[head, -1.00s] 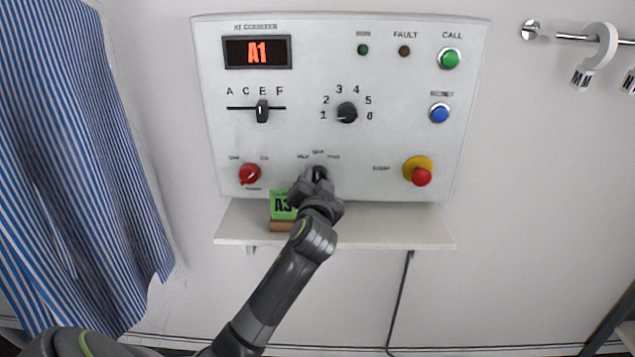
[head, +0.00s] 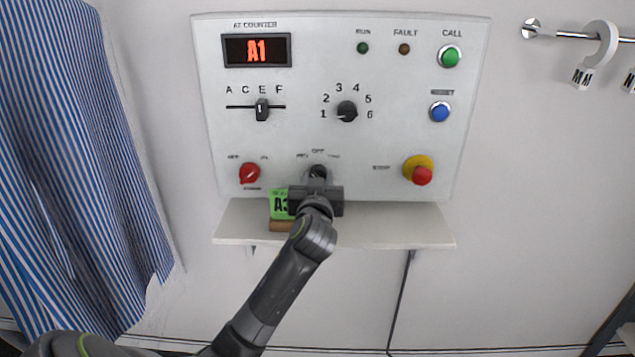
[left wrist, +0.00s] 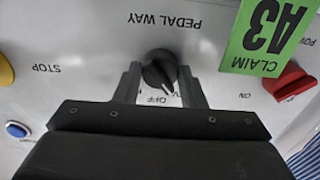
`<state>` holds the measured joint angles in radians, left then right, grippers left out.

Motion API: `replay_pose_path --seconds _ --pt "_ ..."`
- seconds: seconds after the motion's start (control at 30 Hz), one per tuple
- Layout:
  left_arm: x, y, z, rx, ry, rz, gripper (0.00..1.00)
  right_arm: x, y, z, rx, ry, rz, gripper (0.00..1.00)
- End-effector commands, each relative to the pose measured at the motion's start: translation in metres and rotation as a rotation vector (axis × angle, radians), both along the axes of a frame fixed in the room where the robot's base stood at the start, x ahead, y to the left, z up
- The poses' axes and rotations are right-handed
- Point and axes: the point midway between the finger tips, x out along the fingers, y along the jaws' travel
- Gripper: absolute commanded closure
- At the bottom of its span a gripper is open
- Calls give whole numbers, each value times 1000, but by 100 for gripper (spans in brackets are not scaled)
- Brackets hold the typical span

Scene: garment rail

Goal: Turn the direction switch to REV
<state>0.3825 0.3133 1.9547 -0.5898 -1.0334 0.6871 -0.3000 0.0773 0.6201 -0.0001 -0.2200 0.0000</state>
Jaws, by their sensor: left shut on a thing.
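The direction switch is a black round knob (head: 318,170) low in the middle of the white control panel, with REV, OFF and a third mark above it. It also shows in the left wrist view (left wrist: 160,70), upside down, with its pointer between OFF and the partly covered REV mark. My left gripper (head: 318,178) is at the knob. In the left wrist view its two fingers (left wrist: 158,78) stand on either side of the knob and are shut on it. The gripper hides part of the knob in the head view. My right gripper does not show.
The green claim card (head: 279,204) stands on the shelf (head: 390,225) close left of my gripper. A red knob (head: 250,173) is to the left, the red stop button (head: 421,174) to the right. A striped garment (head: 75,160) hangs at left.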

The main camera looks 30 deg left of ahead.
Motion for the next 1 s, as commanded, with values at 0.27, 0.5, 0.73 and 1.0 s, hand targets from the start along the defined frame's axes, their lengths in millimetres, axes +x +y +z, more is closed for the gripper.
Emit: replay_pose_path --seconds 0.27,0.5,0.73,1.0 --pt "0 0 2 -10 -11 -1 86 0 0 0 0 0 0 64" --pt "0 0 2 -10 -11 -1 56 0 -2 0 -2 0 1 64" --pt "0 0 1 -9 -8 -1 42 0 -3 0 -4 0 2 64" --pt "1 -1 1 -10 -7 -3 42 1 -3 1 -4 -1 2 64"
